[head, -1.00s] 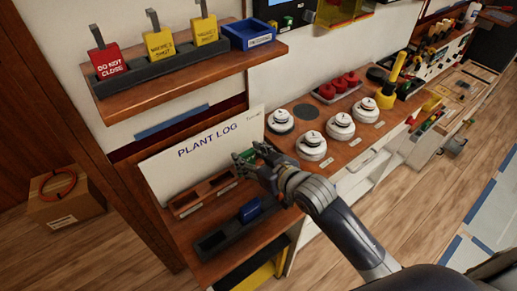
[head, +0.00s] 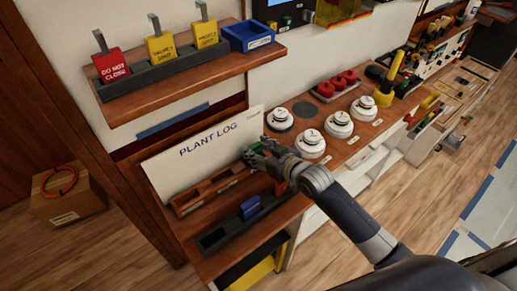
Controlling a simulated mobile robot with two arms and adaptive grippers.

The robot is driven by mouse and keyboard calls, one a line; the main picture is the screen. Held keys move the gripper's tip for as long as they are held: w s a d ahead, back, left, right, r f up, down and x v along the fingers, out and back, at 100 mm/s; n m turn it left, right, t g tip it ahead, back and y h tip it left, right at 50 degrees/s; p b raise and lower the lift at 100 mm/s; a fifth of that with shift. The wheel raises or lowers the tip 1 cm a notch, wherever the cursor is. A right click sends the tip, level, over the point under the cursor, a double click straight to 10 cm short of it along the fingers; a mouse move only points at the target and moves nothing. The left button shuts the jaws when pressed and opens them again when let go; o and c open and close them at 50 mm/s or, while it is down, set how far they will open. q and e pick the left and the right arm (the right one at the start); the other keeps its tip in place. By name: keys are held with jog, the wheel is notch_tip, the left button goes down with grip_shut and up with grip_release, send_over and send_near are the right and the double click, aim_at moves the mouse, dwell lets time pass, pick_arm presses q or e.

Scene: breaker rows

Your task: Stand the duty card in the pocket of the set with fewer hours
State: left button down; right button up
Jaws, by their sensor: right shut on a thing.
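Small pale labels sit on the holder's front, too small to read. Behind it leans a white board (head: 196,165) headed "PLANT LOG"; no hours are legible. A blue card (head: 250,206) stands in a dark slotted tray (head: 214,239) in front of the holder. My left gripper is not in view.
White round devices (head: 311,143) stand on the bench right of my gripper, with red knobs (head: 338,83) behind them. A shelf (head: 157,102) with red and yellow tags overhangs the back left. A cardboard box (head: 70,199) is on the floor at left.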

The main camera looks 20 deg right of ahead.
jog(key=o, duration=1.1)
jog(key=shift+c, duration=0.2)
jog(key=shift+r, duration=0.1)
jog(key=shift+s, duration=0.2)
jog(key=b+v, duration=0.1)
jog(key=v, duration=1)
jog(key=shift+s+r, duration=0.2)
jog(key=shift+s, duration=0.05)
jog(key=shift+d, duration=0.15)
